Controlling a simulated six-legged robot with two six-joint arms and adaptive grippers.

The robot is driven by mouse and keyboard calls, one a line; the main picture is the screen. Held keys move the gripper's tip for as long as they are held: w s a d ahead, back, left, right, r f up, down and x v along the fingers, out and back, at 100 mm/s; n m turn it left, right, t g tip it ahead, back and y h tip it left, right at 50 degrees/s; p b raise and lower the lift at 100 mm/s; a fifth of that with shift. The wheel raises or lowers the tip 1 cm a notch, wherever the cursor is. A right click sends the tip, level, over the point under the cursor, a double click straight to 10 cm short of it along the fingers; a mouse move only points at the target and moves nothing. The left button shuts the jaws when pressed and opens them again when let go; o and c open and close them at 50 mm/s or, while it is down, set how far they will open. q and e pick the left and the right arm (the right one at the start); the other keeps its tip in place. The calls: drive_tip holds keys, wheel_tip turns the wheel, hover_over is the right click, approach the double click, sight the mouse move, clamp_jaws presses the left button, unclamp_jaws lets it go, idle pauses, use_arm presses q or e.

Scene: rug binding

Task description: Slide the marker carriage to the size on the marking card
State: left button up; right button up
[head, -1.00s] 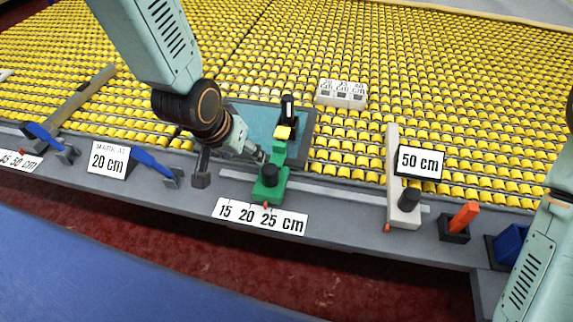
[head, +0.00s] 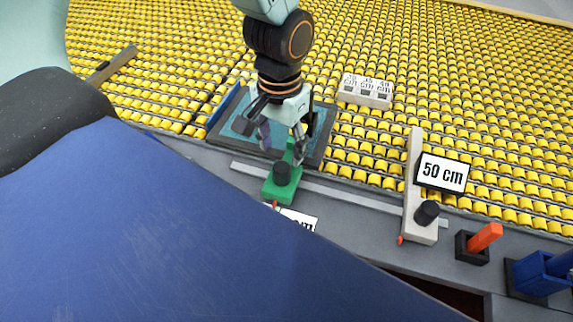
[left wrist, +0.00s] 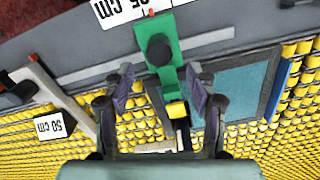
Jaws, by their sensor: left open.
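The green marker carriage (head: 280,187), with a black knob and a red pointer, sits on the grey rail. It also shows in the left wrist view (left wrist: 158,30), its pointer close to the 25 on the scale strip (left wrist: 120,8). The strip (head: 300,219) is mostly hidden in the head view. My left gripper (head: 282,143) is open over the carriage's far part. In the left wrist view its fingers (left wrist: 160,82) stand either side of the green arm, which shows a yellow block. I cannot tell contact.
A whitish slider (head: 414,190) with a 50 cm sign (head: 442,173) stands to the right on the bench. Right of it are an orange piece in a holder (head: 484,238) and a blue bin (head: 540,275). A large blue surface (head: 200,240) covers the lower left.

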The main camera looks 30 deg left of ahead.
sight(282, 166)
use_arm(q)
drive_tip(key=f, duration=0.3)
drive_tip(key=shift+s+a+b, duration=0.1)
drive_tip(key=shift+s+b, duration=0.25)
drive_tip(key=f, duration=0.2)
drive_tip(key=w+f, duration=0.1)
drive_tip(key=shift+d+f+b, duration=0.25)
drive_tip(key=shift+d+b, duration=0.05)
drive_tip(key=shift+b, duration=0.05)
drive_tip(key=shift+a+f, duration=0.1)
drive_tip(key=shift+f, duration=0.2)
drive_tip(key=shift+s+a, duration=0.15)
drive_tip(key=shift+s, duration=0.15)
drive_tip(key=shift+w+d+f, duration=0.1)
drive_tip(key=shift+w+d, duration=0.1)
drive_tip(key=shift+w, duration=0.05)
drive_tip(key=shift+c, duration=1.4)
drive_tip(key=shift+s+a, duration=0.15)
drive_tip(key=shift+s, duration=0.05)
drive_tip(key=c, duration=0.5)
drive_tip(key=shift+w, duration=0.1)
clamp_jaws()
